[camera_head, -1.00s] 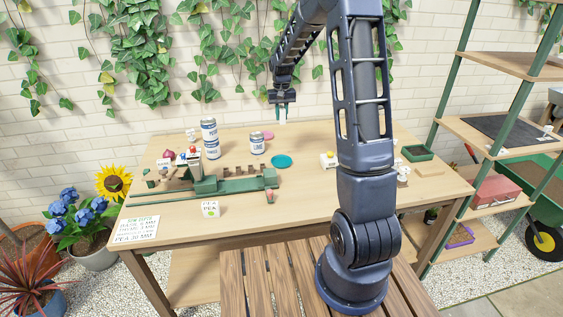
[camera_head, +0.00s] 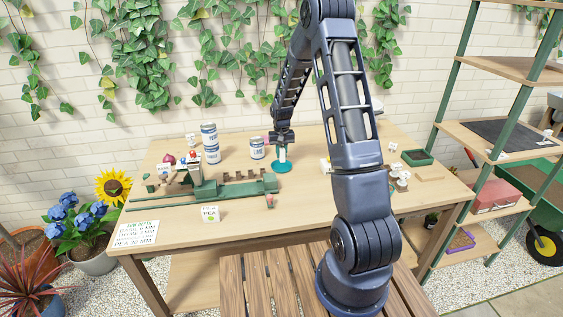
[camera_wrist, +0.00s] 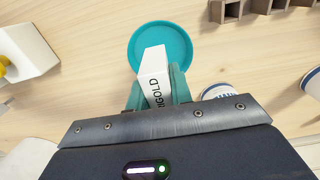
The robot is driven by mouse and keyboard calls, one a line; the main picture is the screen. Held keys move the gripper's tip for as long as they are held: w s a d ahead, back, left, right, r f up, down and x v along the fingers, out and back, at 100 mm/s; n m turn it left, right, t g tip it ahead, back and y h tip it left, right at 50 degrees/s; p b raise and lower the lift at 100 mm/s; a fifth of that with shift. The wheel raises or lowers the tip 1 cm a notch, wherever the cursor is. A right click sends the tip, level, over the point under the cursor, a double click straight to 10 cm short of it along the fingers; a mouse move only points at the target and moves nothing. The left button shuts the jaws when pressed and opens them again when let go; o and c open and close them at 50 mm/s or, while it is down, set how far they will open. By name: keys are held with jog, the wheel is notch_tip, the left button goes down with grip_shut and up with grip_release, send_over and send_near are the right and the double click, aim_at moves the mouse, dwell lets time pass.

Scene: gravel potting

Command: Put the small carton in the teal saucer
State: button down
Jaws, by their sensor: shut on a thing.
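The small carton is white with dark lettering ending in "IGOLD" in the wrist view (camera_wrist: 153,70); it also shows in the head view (camera_head: 282,155). My gripper (camera_wrist: 155,88) is shut on it, with the teal fingers on either side. In the head view my gripper (camera_head: 282,147) points down at the teal saucer. The teal saucer (camera_head: 281,169) is a round dish on the table, partly hidden behind the carton in the wrist view (camera_wrist: 178,35). The carton overlaps the saucer in both views; I cannot tell whether it touches it.
White-and-blue cans (camera_head: 257,149) stand left of the saucer. A green rail device (camera_head: 225,186) with wooden notched pieces lies in front. A PEA carton (camera_head: 210,213) and a lettered card (camera_head: 136,231) are nearer. A green tray (camera_head: 417,157) is at right.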

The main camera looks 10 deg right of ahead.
aim_at(281, 160)
jog(key=shift+f, duration=2.3)
jog(key=shift+f, duration=0.1)
jog(key=c, duration=1.3)
grip_release()
jog(key=shift+o, duration=0.2)
